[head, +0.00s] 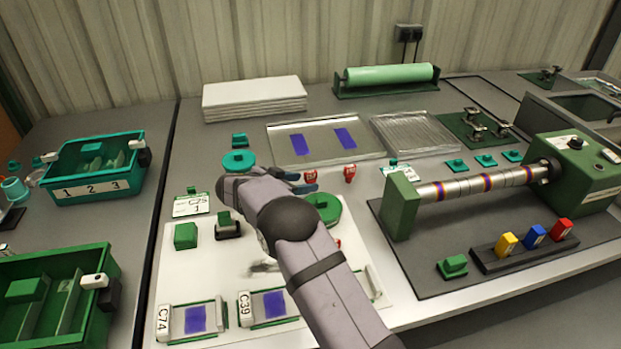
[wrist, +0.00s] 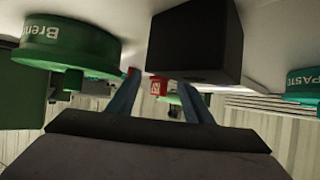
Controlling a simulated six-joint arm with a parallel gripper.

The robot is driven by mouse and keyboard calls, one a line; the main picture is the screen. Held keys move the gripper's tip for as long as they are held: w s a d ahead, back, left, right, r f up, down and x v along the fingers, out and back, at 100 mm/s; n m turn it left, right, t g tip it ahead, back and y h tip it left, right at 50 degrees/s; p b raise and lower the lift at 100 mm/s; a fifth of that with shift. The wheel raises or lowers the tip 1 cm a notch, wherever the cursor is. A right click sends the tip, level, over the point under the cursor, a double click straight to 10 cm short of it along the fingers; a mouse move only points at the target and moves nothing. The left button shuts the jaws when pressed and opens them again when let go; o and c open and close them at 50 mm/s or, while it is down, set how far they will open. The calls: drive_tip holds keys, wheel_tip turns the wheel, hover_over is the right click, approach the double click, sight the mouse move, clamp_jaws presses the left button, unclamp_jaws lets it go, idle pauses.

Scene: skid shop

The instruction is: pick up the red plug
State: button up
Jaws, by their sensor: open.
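Several red items are in view, and I cannot tell for sure which is the plug. A small red piece (head: 310,176) is just past my gripper (head: 301,182), with a similar red piece (head: 349,173) to its right. A red block (head: 561,229) stands at the right end of a black rack (head: 518,255), beside a blue block and a yellow block. My gripper's two blue fingers are spread, with nothing held. In the wrist view, a red piece with a pale mark (wrist: 157,86) shows between the fingers, apart from them.
A green round container (head: 325,209) and a teal round one (head: 238,162) are close to my gripper. A black block (wrist: 195,40) looms near the fingers in the wrist view. A roller machine (head: 575,165) stands at right. A clear tray (head: 300,158) lies behind.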

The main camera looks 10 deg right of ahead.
sight(311, 180)
drive_tip(key=shift+x, duration=1.3)
drive_tip(key=c, duration=1.1)
drive_tip(key=shift+o, duration=0.2)
